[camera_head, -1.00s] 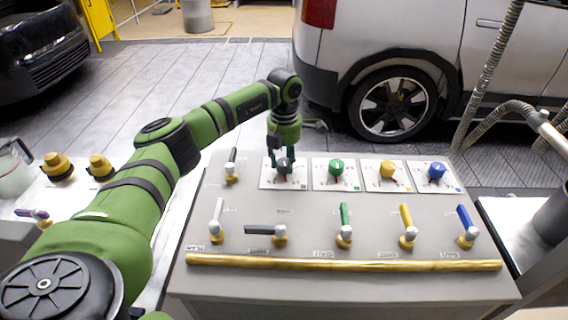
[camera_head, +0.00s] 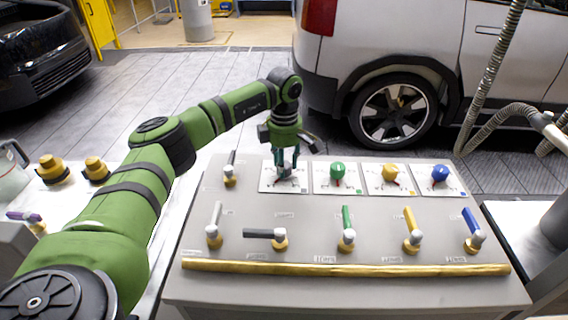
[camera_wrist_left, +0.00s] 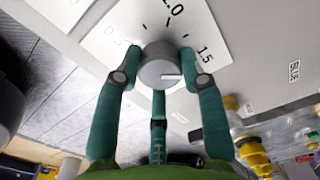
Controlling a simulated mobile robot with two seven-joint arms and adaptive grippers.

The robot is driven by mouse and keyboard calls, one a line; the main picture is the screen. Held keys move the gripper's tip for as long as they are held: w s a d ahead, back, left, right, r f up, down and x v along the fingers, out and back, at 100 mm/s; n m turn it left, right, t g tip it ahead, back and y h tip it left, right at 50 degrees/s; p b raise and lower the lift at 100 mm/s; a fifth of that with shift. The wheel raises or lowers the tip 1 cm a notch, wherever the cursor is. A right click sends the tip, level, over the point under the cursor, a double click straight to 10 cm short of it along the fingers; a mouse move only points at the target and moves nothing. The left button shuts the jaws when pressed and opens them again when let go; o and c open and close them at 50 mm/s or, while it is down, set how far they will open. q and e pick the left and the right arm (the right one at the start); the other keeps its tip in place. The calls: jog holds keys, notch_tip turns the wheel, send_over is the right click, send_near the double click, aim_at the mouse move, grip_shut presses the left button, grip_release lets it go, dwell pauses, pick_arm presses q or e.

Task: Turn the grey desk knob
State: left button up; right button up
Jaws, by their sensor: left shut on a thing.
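My left gripper (camera_head: 285,170) is over the leftmost dial plate (camera_head: 267,181) on the desk. In the left wrist view its green fingers (camera_wrist_left: 162,85) are closed around the knob, on both sides and below. In the head view the knob is mostly hidden by the fingers. My right gripper is in neither view.
Green (camera_head: 338,170), yellow (camera_head: 390,172) and blue (camera_head: 440,173) knobs stand in a row to the right. Several lever valves, such as the green one (camera_head: 347,228), stand nearer the front, before a brass pipe (camera_head: 340,270). A white car (camera_head: 400,50) is behind the desk.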

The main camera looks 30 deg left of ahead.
pick_arm(q)
jog(key=shift+m, duration=0.4)
jog(key=o, duration=1.1)
jog(key=shift+o, duration=0.2)
jog(key=shift+d, duration=0.1)
notch_tip(320, 180, up, 12)
jog(key=shift+r, duration=0.15)
